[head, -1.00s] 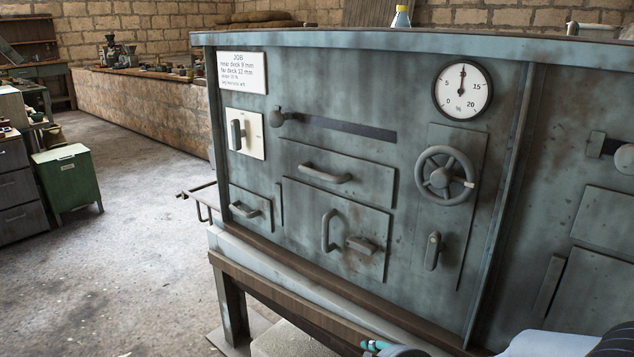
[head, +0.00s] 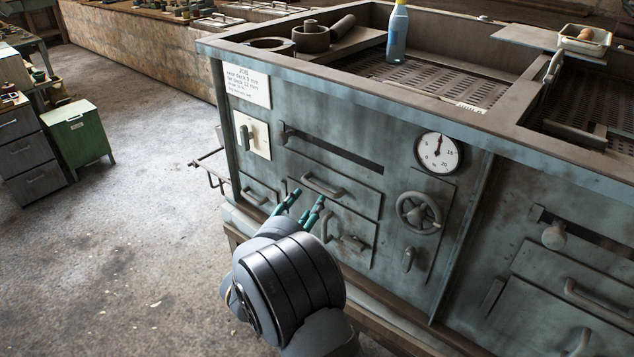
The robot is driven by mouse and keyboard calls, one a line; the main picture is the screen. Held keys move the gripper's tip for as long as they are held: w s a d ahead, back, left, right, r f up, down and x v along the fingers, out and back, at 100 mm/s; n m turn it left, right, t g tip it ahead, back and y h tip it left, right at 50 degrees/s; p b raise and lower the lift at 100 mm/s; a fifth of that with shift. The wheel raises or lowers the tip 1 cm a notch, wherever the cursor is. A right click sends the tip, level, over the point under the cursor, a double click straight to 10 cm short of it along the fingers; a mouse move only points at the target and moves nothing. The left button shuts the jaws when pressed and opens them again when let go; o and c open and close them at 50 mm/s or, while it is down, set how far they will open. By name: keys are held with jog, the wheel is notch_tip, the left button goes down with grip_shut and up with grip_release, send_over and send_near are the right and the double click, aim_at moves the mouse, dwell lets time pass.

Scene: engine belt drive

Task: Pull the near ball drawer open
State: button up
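The grey-green machine front (head: 400,275) has several drawers. A wide drawer (head: 358,202) with a bar handle (head: 322,188) sits in the middle of the left bay, shut. A smaller drawer (head: 250,184) with its own handle (head: 259,195) sits at lower left, also shut. I cannot tell from the picture which one is the ball drawer. My gripper (head: 307,198) has teal fingers spread apart and empty, pointing at the panel just below the wide drawer's handle. Contact is not visible. The fingers and wrist hide part of the lower panel.
A door with a bar handle (head: 328,227) and latch (head: 353,243) is below the wide drawer. A handwheel (head: 418,213) and dial (head: 438,153) are to the right. A bottle (head: 397,35) stands on top. Open floor (head: 120,240) lies left; a green cabinet (head: 78,138) stands there.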

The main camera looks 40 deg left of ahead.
aim_at(318, 188)
jog(key=x, duration=0.8)
jog(key=shift+w+a+f, duration=0.1)
jog(key=shift+w+f, duration=0.05)
jog(key=shift+w, duration=0.05)
jog(key=shift+c, duration=0.4)
grip_shut()
